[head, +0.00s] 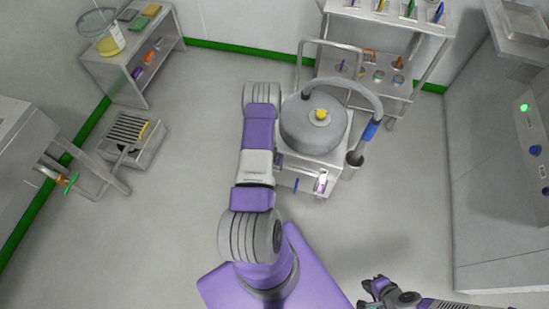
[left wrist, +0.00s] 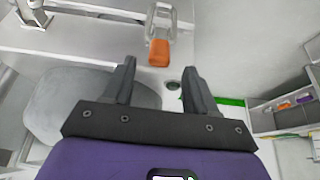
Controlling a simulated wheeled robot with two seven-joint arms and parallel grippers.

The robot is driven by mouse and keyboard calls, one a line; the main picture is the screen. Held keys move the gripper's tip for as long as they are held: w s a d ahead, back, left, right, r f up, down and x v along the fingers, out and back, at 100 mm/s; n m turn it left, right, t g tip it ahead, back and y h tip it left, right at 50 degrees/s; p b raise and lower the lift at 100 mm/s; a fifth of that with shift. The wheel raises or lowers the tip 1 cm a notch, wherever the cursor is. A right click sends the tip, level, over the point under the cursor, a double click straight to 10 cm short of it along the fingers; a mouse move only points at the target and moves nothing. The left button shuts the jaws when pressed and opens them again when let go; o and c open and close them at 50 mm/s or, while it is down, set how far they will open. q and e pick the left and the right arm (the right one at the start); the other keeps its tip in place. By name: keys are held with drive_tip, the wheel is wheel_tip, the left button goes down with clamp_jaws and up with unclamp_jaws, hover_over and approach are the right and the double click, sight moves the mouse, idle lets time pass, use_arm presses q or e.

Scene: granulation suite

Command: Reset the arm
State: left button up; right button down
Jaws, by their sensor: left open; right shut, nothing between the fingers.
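My right gripper (head: 366,294) is at the lower right of the head view, low in the picture and over bare floor. It is shut and empty, and its forearm comes in from the right edge. My left gripper (left wrist: 160,78) shows in the left wrist view, its two dark fingers apart with nothing held between them. An orange block-like item with a pale frame (left wrist: 159,52) lies beyond the fingertips, apart from them. The left gripper does not show in the head view, where a purple and white link of mine fills the middle.
A grey round-topped unit (head: 300,128) with a yellow knob and hooped pipe stands by my central link. A shelf cart (head: 340,82) is behind it. A cabinet (head: 505,200) lines the right side. A low bench (head: 112,74) stands at left. The floor (head: 170,220) at lower left is clear.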

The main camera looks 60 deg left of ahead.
use_arm(q)
drive_tip(key=shift+d+r, duration=0.15)
idle(0.5)
drive_tip(key=w+d+r+m+h, duration=0.1)
drive_tip(key=w+d+r+h, duration=0.1)
drive_tip(key=d, duration=0.9)
drive_tip(key=w+d+r+m+h, duration=0.1)
drive_tip(key=w+d+r+h, duration=0.1)
drive_tip(key=d, duration=0.9)
drive_tip(key=s+d+r+m+g+h, duration=0.1)
drive_tip(key=s+d+r, duration=0.2)
drive_tip(key=d, duration=0.5)
drive_tip(key=s+d+r+m+g+h, duration=0.2)
drive_tip(key=s+d+r, duration=0.1)
drive_tip(key=d, duration=0.6)
drive_tip(key=shift+s+d+r+g, duration=0.2)
drive_tip(key=shift+s+r+g, duration=0.15)
drive_tip(key=shift+s, duration=0.5)
drive_tip(key=shift+c, duration=0.3)
